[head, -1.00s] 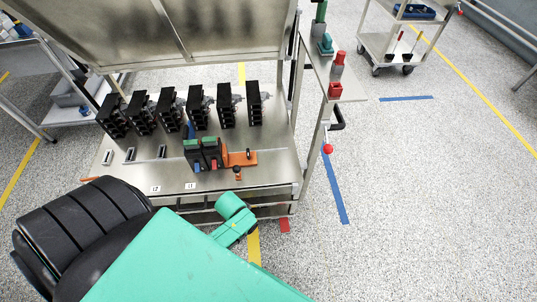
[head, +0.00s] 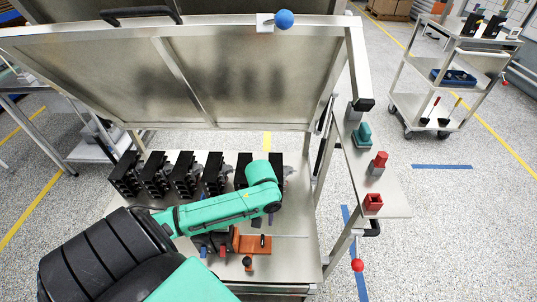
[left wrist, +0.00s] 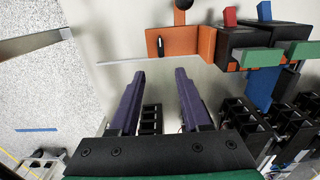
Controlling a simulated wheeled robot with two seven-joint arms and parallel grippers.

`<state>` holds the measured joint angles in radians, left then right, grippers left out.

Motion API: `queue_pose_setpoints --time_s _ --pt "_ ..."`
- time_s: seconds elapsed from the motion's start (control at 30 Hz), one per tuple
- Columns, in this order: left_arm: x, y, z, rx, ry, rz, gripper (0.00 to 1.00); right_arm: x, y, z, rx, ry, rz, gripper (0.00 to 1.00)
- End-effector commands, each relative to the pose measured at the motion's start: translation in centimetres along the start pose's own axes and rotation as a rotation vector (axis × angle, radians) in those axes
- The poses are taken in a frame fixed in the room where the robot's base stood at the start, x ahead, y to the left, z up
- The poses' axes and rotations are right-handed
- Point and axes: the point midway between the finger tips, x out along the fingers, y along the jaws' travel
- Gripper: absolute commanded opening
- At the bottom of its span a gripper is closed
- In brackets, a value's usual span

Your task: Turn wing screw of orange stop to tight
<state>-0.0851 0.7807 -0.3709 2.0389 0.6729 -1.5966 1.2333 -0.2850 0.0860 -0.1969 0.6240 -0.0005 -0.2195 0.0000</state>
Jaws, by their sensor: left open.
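The orange stop (head: 254,245) sits on the metal bench, against the right side of the dark breaker blocks. It also shows at the top of the left wrist view (left wrist: 180,43). Its small dark wing screw (head: 262,241) stands on the orange plate and shows in the left wrist view (left wrist: 161,47). My left gripper (left wrist: 158,72) is open, with nothing between its two purple fingers. The wing screw lies ahead of the fingertips in that view, apart from them. In the head view my arm hides most of the left gripper. My right gripper is not in view.
Black breakers (head: 184,174) stand in a row behind the stop. A dark ball knob (head: 248,262) is at the stop's front. The raised metal panel (head: 240,75) stands behind. A side shelf (head: 392,197) holds red and green items.

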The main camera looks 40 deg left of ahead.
Motion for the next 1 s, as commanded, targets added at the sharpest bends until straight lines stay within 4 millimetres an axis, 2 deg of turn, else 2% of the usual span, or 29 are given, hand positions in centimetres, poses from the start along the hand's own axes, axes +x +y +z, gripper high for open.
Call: queue_pose_setpoints --time_s 0.27,0.4,0.5,0.63,0.87,0.9,1.0 --pt "7.3 0.0 0.1 0.001 -0.001 0.0 0.47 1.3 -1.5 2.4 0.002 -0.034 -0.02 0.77" --pt "10.8 0.1 0.1 0.003 0.0 0.0 0.47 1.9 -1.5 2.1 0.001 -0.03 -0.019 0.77" --pt "12.5 0.1 0.0 0.003 0.002 0.003 0.47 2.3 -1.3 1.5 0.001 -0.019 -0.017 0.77" --pt "13.4 0.1 0.0 0.005 0.002 0.003 0.47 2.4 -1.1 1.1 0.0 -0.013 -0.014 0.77" --pt "13.4 0.1 0.0 0.006 0.003 0.003 0.47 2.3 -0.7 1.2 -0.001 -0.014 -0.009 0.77" --pt "13.4 0.1 0.0 0.006 0.003 0.003 0.32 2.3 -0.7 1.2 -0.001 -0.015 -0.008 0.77" --pt "13.4 0.1 0.1 0.006 0.002 0.003 0.0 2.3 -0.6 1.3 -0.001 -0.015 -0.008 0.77"
